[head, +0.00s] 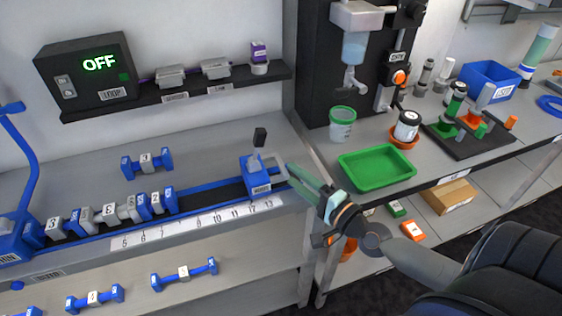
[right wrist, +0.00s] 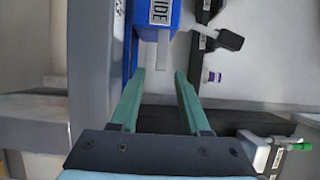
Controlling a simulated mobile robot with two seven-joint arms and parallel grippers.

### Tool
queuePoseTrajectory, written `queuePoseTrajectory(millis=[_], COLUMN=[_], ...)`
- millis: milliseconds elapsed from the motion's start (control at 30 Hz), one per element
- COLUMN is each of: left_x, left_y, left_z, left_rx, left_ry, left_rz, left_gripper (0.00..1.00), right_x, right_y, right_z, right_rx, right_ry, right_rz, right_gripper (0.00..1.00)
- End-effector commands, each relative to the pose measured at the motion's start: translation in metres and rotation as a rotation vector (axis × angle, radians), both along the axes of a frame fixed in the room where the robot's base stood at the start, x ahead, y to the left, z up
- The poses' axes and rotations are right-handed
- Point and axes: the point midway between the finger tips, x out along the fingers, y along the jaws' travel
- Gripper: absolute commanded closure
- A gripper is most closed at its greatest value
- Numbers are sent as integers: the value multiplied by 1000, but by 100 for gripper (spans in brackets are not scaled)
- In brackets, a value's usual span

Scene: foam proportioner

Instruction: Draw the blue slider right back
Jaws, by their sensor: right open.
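My right gripper (head: 288,171) is just right of the slider in the head view. Its two green fingers (right wrist: 161,74) are parted, with the tab near the gap between their tips. I cannot tell whether they touch it. My left gripper is not in view.
Several numbered blue-ended grey pieces (head: 110,212) line the rail left of the slider. A blue upright lever (head: 24,165) stands at the far left. A black box reading OFF (head: 88,72) is on the back shelf. A green tray (head: 377,168) lies on the right bench.

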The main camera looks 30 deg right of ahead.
Motion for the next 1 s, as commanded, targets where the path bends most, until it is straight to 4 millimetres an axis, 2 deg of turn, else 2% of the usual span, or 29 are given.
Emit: queuePoseTrajectory(millis=[200, 400, 833, 1000], left_x=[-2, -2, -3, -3], left_y=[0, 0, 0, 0], left_z=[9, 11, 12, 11], left_rx=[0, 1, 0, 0], left_ry=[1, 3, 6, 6], left_rz=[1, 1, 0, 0], left_gripper=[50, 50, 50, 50], right_x=[30, 49, 55, 55], right_y=[5, 8, 9, 9], right_z=[3, 1, 0, 0], right_rx=[3, 2, 1, 1], right_ry=[-2, -1, 1, 1], right_rz=[1, 1, 2, 1], right_gripper=[54, 54, 54, 72])
